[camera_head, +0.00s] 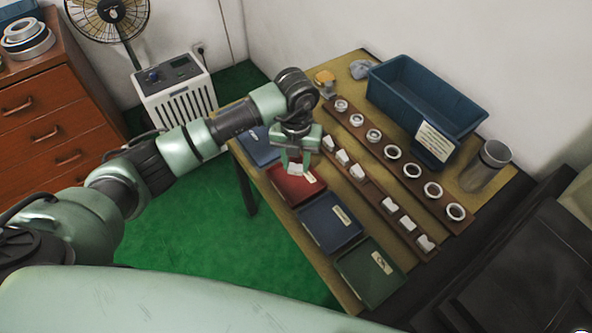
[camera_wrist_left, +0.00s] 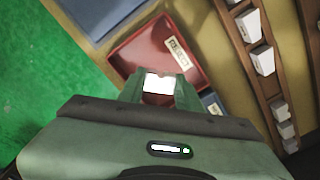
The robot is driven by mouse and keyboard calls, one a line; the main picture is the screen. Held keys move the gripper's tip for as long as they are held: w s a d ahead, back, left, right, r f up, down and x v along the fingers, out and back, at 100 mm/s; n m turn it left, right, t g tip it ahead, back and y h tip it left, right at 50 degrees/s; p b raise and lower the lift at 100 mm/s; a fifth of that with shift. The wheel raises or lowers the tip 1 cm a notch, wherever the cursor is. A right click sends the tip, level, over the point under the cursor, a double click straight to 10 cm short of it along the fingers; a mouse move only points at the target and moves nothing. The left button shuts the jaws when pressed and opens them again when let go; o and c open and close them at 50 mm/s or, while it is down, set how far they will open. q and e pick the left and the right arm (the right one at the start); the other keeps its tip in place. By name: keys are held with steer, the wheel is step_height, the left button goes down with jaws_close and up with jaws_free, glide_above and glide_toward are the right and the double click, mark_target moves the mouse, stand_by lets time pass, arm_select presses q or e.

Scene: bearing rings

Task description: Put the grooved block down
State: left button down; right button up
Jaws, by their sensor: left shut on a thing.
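My left gripper (camera_head: 294,165) is shut on a small white grooved block (camera_head: 296,169). It holds the block over the red tray (camera_head: 293,195) near the left side of the table. In the left wrist view the block (camera_wrist_left: 158,84) sits between the two green fingers, with the red tray (camera_wrist_left: 140,48) behind it. The tray has a pale label (camera_wrist_left: 178,54) that reads like "REJECT". I cannot tell how high the block is above the tray floor. Its groove is not clear. My right gripper does not show.
A blue tray (camera_head: 331,238) and a green tray (camera_head: 378,284) lie nearer; another blue tray (camera_head: 258,153) lies beyond. Brown racks hold white blocks (camera_head: 343,157) and rings (camera_head: 392,152). A blue bin (camera_head: 400,95) and a metal cylinder (camera_head: 484,168) stand farther right.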

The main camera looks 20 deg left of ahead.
mark_target(296, 180)
arm_select(q)
step_height(296, 180, down, 5)
steer(key=shift+r, duration=0.2)
steer(key=shift+f, duration=0.1)
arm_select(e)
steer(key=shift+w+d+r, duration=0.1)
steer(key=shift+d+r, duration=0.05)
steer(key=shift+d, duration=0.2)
arm_select(q)
steer(key=shift+f, duration=0.15)
steer(key=c, duration=1)
jaws_free()
steer(key=shift+o, duration=0.2)
